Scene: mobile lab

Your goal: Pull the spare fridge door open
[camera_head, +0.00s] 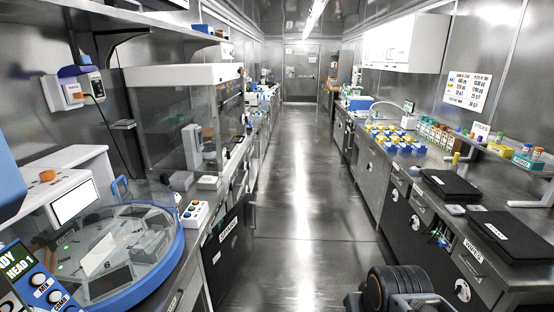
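I cannot tell for certain which front is the spare fridge, because the small labels are hard to read. On the right, black under-counter fronts (402,215) carry round white marks and look closed. Part of my arm, dark with an orange ring, shows at the bottom right of centre. My gripper's fingers are not visible.
A clear shiny floor aisle (296,190) runs to a far door (301,75). A round clear-lidded machine (175,245) stands near left, with a glass cabinet (165,120) beyond. Black flat cases (449,186) lie on the right counter (415,160). A small opening (441,236) below holds small items.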

